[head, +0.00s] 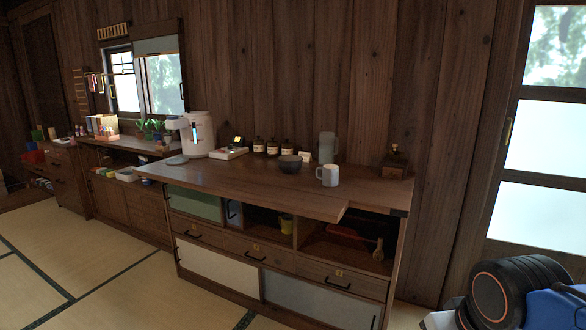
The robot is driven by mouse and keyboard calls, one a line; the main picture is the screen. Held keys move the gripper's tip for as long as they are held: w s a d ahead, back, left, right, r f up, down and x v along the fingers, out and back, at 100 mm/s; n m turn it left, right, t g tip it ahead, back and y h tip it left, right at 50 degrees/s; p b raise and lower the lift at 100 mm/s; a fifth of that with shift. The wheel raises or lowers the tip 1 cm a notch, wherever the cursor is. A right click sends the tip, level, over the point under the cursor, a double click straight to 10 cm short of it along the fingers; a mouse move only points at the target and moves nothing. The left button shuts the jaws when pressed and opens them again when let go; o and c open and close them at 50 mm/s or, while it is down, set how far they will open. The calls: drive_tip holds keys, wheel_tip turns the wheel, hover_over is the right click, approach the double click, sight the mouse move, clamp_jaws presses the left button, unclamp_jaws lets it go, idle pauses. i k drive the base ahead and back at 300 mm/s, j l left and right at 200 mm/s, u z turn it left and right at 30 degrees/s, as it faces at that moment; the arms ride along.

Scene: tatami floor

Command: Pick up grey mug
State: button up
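A light grey mug (328,176) stands upright on the wooden cabinet top (235,180), right of the middle, with its handle toward the left. A dark bowl (290,164) stands just left of it, and a taller grey-green pitcher or cup (327,146) stands behind it. Parts of my own arm show at the lower right, away from the cabinet. My gripper's fingers cannot be made out, so nothing shows whether it holds anything.
Several labelled dark bottles (272,147), a white dispenser (196,134) and a wooden grinder box (395,162) stand along the back of the top. Open shelves hold a red item (345,231). Tatami floor (105,262) is clear at the front left.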

sight(331, 172)
drive_tip(key=i+z, duration=0.4)
drive_tip(key=i, duration=0.5)
